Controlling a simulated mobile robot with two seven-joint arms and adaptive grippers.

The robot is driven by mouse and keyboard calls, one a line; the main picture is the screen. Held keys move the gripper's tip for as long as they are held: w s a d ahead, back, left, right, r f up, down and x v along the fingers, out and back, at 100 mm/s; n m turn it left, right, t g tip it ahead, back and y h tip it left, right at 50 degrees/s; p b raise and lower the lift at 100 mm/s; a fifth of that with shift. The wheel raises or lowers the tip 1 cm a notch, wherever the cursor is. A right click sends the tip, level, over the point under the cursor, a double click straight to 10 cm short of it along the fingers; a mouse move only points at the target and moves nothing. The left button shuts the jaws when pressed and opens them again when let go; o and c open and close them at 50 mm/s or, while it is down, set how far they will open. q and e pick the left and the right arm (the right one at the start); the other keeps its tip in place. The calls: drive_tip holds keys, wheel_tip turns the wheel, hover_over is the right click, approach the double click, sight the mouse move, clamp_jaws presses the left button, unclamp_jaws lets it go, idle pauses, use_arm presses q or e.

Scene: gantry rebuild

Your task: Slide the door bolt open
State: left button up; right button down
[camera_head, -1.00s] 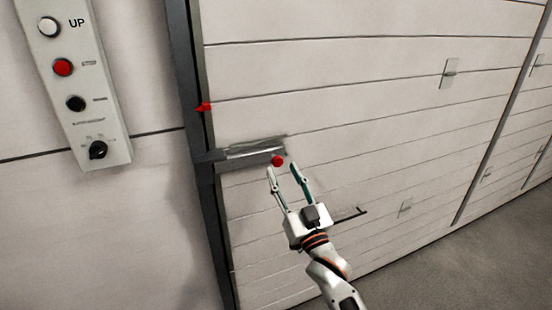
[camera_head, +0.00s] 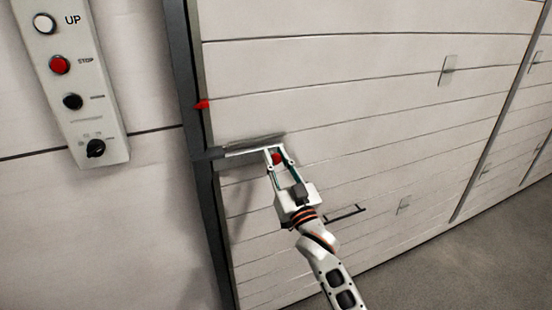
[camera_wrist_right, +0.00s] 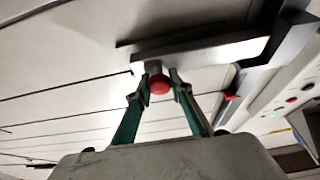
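The door bolt (camera_head: 245,151) is a pale bar lying across the left edge of the panelled door, its left end at the dark door post. A red knob (camera_head: 277,159) sits at its right end. My right gripper (camera_head: 276,154) reaches up from below, one finger on each side of the knob. In the right wrist view the bolt bar (camera_wrist_right: 205,52) runs above the fingertips, and the red knob (camera_wrist_right: 160,86) is between them, with the fingers drawn in close against it. My left gripper is not in view.
A control panel (camera_head: 75,105) with buttons and a dial is on the wall at the left. A red pointer (camera_head: 203,104) sticks out near the dark post (camera_head: 184,70). A dark handle (camera_head: 345,213) is on the door right of my arm. Open floor (camera_head: 470,260) lies at lower right.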

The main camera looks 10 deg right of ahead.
drive_tip(key=shift+w+d+r, duration=0.1)
drive_tip(key=shift+d, duration=0.3)
drive_tip(key=d+p, duration=0.1)
drive_tip(key=d, duration=0.1)
drive_tip(key=w+d+p, duration=0.1)
drive_tip(key=d, duration=0.2)
drive_tip(key=c, duration=1.9)
unclamp_jaws()
drive_tip(key=shift+d, duration=0.1)
drive_tip(key=shift+o, duration=0.4)
drive_tip(key=shift+d, duration=0.1)
